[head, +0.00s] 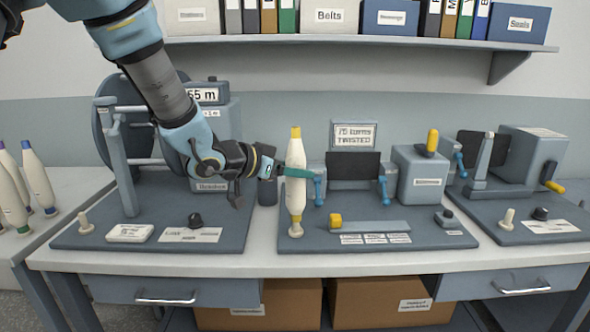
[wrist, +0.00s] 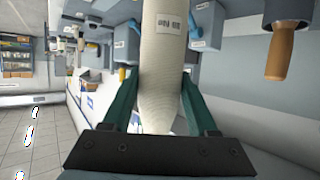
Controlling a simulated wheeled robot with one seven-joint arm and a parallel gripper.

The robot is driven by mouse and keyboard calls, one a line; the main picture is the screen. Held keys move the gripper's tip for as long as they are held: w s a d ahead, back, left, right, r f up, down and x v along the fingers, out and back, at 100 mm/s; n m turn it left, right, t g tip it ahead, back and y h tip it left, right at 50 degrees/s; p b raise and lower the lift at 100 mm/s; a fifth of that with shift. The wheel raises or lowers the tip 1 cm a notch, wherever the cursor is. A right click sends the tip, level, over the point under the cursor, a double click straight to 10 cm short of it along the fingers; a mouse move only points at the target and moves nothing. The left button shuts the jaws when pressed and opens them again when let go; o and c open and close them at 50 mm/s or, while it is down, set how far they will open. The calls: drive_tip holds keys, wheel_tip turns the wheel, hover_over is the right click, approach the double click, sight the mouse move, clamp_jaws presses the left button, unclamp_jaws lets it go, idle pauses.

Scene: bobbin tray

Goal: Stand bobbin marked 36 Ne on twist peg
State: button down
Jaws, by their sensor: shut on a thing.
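My gripper (head: 297,172) is shut on a cream bobbin (head: 295,193) with a yellow tip, held upright over the front left of the middle machine's base. In the wrist view the bobbin (wrist: 162,60) stands between the two green fingers, with a small label (wrist: 168,23) that appears upside down and seems to read 36 Ne. A pale peg (head: 295,230) shows directly under the bobbin's lower end. I cannot tell whether the bobbin is around the peg or just above it. A sign (head: 355,135) behind this machine reads twisted.
Several bobbins (head: 37,180) stand on the side table at left. The left machine has a bare peg (head: 85,224), and the right machine has another (head: 507,219). A yellow-ended part (head: 335,221) lies right of the held bobbin. A shelf (head: 360,42) hangs above.

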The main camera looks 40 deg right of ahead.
sight(288, 181)
drive_tip(key=shift+f+b, duration=1.2)
drive_tip(key=shift+f, duration=0.4)
drive_tip(key=shift+c, duration=0.5)
unclamp_jaws()
drive_tip(key=v, duration=1)
drive_tip(key=shift+a+b, duration=0.4)
drive_tip(key=shift+r, duration=0.15)
